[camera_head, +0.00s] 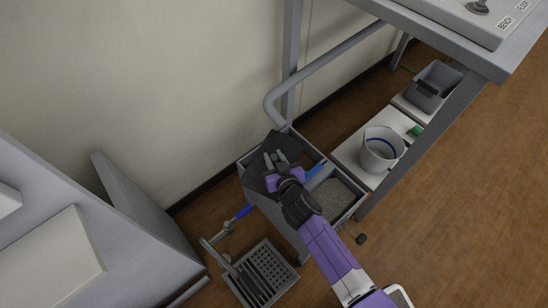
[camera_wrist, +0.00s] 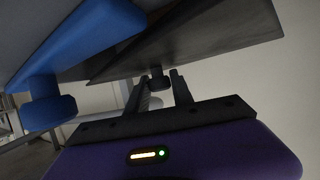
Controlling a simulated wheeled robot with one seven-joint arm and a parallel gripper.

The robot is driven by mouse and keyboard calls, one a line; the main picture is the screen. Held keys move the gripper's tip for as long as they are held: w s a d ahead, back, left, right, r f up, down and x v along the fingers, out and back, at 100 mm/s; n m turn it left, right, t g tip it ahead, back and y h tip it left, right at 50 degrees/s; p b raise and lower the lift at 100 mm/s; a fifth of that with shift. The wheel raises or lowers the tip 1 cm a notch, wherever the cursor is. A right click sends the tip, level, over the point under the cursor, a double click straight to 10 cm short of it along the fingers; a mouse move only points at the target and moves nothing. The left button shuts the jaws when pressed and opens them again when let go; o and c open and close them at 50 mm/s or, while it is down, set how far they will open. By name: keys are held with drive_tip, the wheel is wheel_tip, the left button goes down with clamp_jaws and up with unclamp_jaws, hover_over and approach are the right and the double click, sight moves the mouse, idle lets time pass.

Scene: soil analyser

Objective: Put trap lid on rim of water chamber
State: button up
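A dark grey flat lid (camera_head: 254,158), which I take to be the trap lid, lies over the left part of a grey box, apparently the water chamber (camera_head: 345,212). I cannot tell whether it sits flat on the rim. In the wrist view the dark lid (camera_wrist: 205,42) spans the top, with a small dark knob (camera_wrist: 157,81). My gripper (camera_head: 276,158) is over the lid. Its fingers (camera_wrist: 158,88) stand apart on either side of the knob, with small gaps visible. A blue lid (camera_head: 315,170) is beside the gripper, partly hidden; its blue knob (camera_wrist: 50,102) shows in the wrist view.
Grey granular material fills the box's right compartment. A slotted grey tray (camera_head: 268,270) is on the floor in front. A white bucket (camera_head: 380,150) and a grey bin (camera_head: 434,86) stand at right, beneath a bench (camera_head: 500,60). A grey pipe (camera_head: 325,68) comes down behind the box.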

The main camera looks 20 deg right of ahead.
drive_tip(key=o, duration=0.3)
drive_tip(key=shift+r+p, duration=0.25)
drive_tip(key=shift+p, duration=0.05)
drive_tip(key=p+v, duration=0.2)
drive_tip(key=v, duration=1)
drive_tip(key=shift+f, duration=0.15)
drive_tip(key=shift+s, duration=0.15)
